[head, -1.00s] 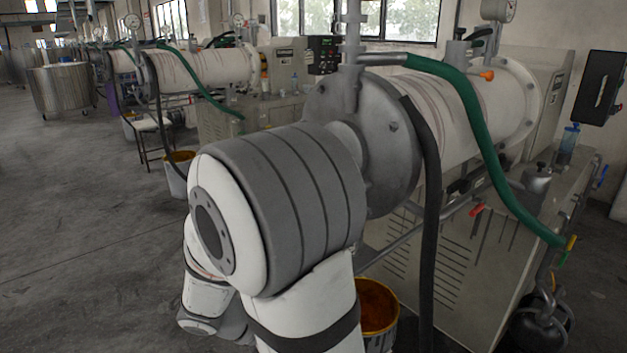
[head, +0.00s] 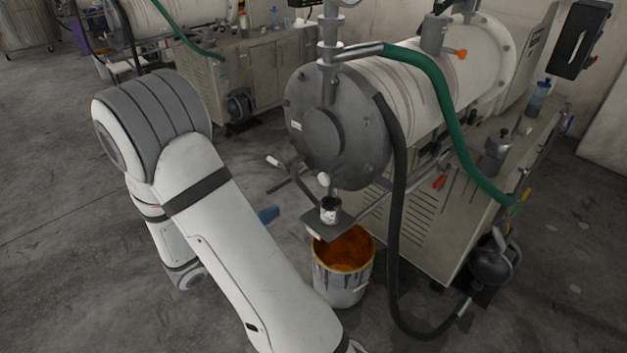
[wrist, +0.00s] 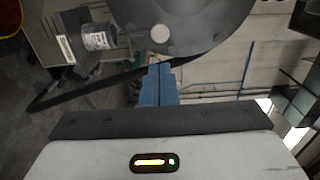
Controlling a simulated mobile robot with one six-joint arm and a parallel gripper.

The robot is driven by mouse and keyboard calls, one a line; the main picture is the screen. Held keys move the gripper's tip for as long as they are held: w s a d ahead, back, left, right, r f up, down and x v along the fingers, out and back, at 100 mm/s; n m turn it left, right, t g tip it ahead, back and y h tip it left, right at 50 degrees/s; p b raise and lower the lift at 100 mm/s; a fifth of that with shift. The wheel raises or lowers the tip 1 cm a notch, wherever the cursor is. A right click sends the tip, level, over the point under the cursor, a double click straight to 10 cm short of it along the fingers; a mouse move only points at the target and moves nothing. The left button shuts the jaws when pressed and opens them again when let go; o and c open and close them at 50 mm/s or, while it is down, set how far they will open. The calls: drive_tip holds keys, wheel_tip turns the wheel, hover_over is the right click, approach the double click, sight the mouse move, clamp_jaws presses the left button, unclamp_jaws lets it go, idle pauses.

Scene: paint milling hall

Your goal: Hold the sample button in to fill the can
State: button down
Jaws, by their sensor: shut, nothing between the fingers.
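A round white knob, apparently the sample button (head: 323,180), is on the lower front of the mill's grey end plate (head: 335,140). It also shows in the wrist view (wrist: 160,33), straight beyond my fingertips. A small can (head: 330,212) with a pale, marked label stands upright below the button on a dark shelf (head: 318,229); in the wrist view the can (wrist: 99,37) is left of the button. My gripper (wrist: 159,68) has its blue fingers shut and empty, with a gap to the button. The can's inside is unclear.
A bucket (head: 342,280) with orange paint inside stands on the floor under the shelf. A black hose (head: 398,210) hangs right of the end plate, and a green hose (head: 450,120) runs along the mill.

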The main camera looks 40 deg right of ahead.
sight(322, 181)
drive_tip(key=d+p, duration=0.1)
drive_tip(key=d, duration=0.8)
drive_tip(key=w+d+p, duration=0.1)
drive_tip(key=d, duration=0.4)
drive_tip(key=shift+p, duration=0.3)
drive_tip(key=shift+w, duration=0.1)
